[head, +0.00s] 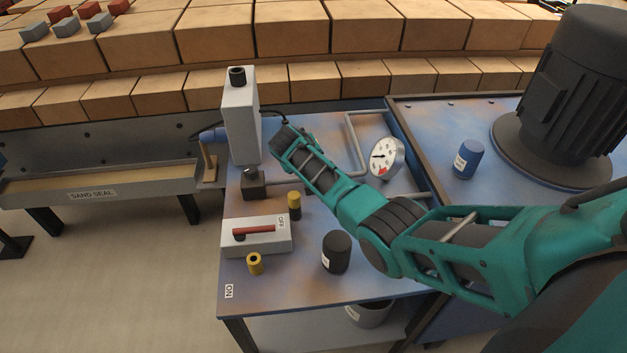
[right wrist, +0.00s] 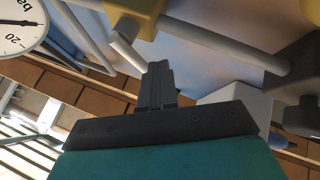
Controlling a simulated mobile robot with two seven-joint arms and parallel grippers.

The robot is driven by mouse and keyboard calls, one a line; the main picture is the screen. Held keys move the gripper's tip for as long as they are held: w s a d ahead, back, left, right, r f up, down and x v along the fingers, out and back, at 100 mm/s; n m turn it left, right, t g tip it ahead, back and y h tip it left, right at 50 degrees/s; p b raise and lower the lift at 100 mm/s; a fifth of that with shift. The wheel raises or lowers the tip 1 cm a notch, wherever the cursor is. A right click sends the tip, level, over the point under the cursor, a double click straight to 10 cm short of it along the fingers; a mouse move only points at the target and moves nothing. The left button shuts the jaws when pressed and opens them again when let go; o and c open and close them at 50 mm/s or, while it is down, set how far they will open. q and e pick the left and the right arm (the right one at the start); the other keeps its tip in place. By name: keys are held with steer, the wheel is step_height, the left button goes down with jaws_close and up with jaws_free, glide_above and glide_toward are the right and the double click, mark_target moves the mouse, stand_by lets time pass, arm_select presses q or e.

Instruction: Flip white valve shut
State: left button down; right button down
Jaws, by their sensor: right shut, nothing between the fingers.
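In the right wrist view a white lever (right wrist: 126,52) hangs from a yellow valve body (right wrist: 142,14) on a grey pipe (right wrist: 225,45). My right gripper (right wrist: 157,68) is shut and empty, its fingertips close beside the lever's end. I cannot tell whether they touch it. In the head view my right arm reaches over the bench, and its wrist hides the valve and the fingers. The grey pipe also shows there (head: 357,145), bending behind the arm. My left gripper is not in view.
A round gauge (head: 386,158) stands close right of my right arm. A tall grey box (head: 240,115) stands left of my wrist. A switch box with a red lever (head: 254,231), yellow pieces and a black cylinder (head: 336,252) occupy the bench front. A large motor (head: 572,95) stands right.

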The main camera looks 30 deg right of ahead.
steer(key=shift+w+d+f+m+g+h+b, duration=0.35)
steer(key=shift+m+b, duration=0.55)
steer(key=shift+b, duration=0.3)
steer(key=shift+w+d+r+m+g+h+b, duration=0.1)
steer(key=shift+d+m+g+h+b, duration=0.15)
steer(key=shift+m+b, duration=0.2)
steer(key=shift+w+m+g+h+b, duration=0.1)
steer(key=shift+m+g+b, duration=0.25)
steer(key=shift+b, duration=0.1)
steer(key=shift+d+r+m+g+b, duration=0.1)
steer(key=shift+d+m+g+b, duration=0.2)
steer(key=shift+m+g+b, duration=0.25)
steer(key=shift+d, duration=0.1)
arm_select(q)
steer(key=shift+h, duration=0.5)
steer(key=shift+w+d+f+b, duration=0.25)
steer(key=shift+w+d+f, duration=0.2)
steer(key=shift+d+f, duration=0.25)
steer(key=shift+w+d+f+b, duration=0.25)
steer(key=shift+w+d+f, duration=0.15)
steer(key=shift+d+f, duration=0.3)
arm_select(e)
steer(key=shift+w+d+r, duration=0.1)
steer(key=shift+w+d, duration=0.05)
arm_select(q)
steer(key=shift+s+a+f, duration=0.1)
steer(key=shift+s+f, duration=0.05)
